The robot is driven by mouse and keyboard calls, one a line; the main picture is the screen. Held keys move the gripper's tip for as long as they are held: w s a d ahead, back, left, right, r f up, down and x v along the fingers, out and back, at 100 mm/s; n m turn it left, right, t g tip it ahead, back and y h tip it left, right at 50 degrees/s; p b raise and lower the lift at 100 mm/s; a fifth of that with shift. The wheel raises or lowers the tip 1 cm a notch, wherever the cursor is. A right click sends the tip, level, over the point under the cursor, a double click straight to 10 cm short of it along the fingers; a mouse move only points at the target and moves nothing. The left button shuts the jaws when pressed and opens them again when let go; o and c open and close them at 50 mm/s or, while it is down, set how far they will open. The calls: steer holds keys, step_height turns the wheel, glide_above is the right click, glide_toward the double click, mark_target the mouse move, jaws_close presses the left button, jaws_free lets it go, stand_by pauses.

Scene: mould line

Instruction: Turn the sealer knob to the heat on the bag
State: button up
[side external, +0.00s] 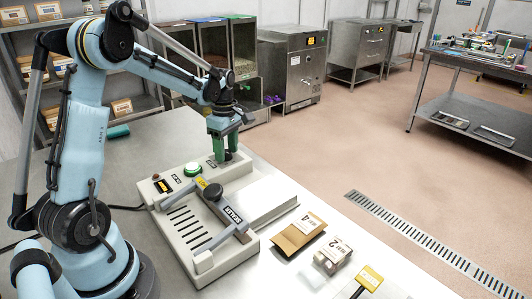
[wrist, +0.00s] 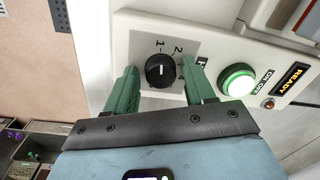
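The black sealer knob (wrist: 160,71) sits on the cream panel in the wrist view. Its white line points up, at about the printed 1; a 2 is to the right, and further marks are partly hidden by a finger. My gripper (wrist: 166,76) is open, with one green finger on each side of the knob and gaps visible. In the side view my gripper (side external: 225,153) is down at the back of the sealer (side external: 190,262), hiding the knob. A brown bag (side external: 300,232) has a label that seems to read 4; a pale bag (side external: 333,256) has a label with 2.
A lit green button (wrist: 238,80) and a READY display (wrist: 291,79) are on the panel beside the knob. The sealer's lever (side external: 222,237) crosses its front. A yellow-tagged item (side external: 370,278) lies near the table's front edge. Shelves and steel cabinets stand behind.

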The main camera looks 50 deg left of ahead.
steer(key=c, duration=0.8)
steer(key=shift+m, duration=0.4)
steer(key=m, duration=0.3)
steer(key=shift+m, duration=0.4)
steer(key=m, duration=0.5)
steer(key=shift+s+y, duration=0.1)
steer(key=shift+y, duration=0.2)
steer(key=m, duration=0.7)
steer(key=shift+s+m, duration=0.1)
steer(key=shift+m, duration=0.2)
steer(key=m, duration=0.6)
steer(key=shift+t, duration=0.3)
steer(key=shift+m, duration=0.4)
